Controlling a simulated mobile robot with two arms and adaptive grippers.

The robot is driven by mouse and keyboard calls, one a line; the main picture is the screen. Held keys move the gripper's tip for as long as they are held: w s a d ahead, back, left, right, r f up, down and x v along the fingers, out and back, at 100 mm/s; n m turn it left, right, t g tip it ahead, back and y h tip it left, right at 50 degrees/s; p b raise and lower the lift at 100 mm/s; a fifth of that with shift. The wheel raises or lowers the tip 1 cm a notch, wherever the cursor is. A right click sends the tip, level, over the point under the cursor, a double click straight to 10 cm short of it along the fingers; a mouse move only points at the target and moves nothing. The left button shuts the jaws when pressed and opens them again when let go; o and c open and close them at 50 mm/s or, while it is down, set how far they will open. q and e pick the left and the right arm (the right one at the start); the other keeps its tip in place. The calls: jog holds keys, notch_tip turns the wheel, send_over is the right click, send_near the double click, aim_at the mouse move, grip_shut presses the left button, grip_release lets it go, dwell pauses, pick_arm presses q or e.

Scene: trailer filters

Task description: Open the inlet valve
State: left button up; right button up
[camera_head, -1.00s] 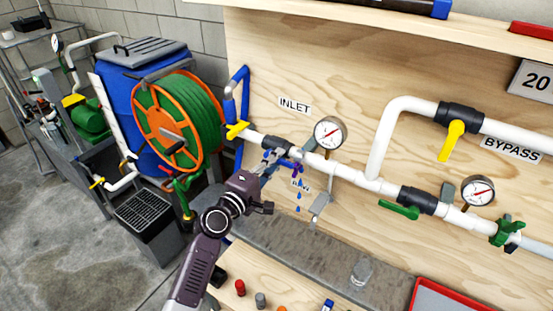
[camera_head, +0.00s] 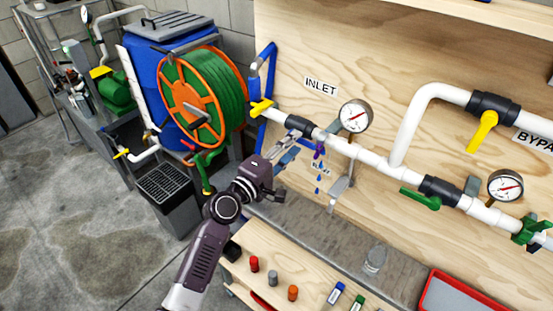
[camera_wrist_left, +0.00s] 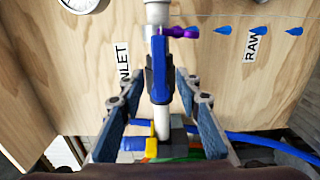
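The inlet valve has a black body (camera_head: 298,125) on the white pipe, below the INLET label (camera_head: 320,87). Its blue handle (camera_wrist_left: 159,66) shows in the middle of the left wrist view, lined up with the pipe there. My left gripper (camera_head: 289,143) is at the valve, reaching up from below. In the left wrist view its two fingers (camera_wrist_left: 160,76) are apart, one on each side of the handle, with visible gaps. I cannot tell whether either finger touches it. In the head view the fingers hide most of the handle. My right gripper is out of view.
A purple tap (camera_head: 319,150) hangs just right of the valve, near a gauge (camera_head: 355,115). A yellow valve handle (camera_head: 261,107) is to the left. A glass jar (camera_head: 375,259) stands on the grey shelf below. A hose reel (camera_head: 200,97) stands at the left.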

pick_arm(q)
jog(key=v, duration=0.9)
jog(key=shift+f, duration=0.1)
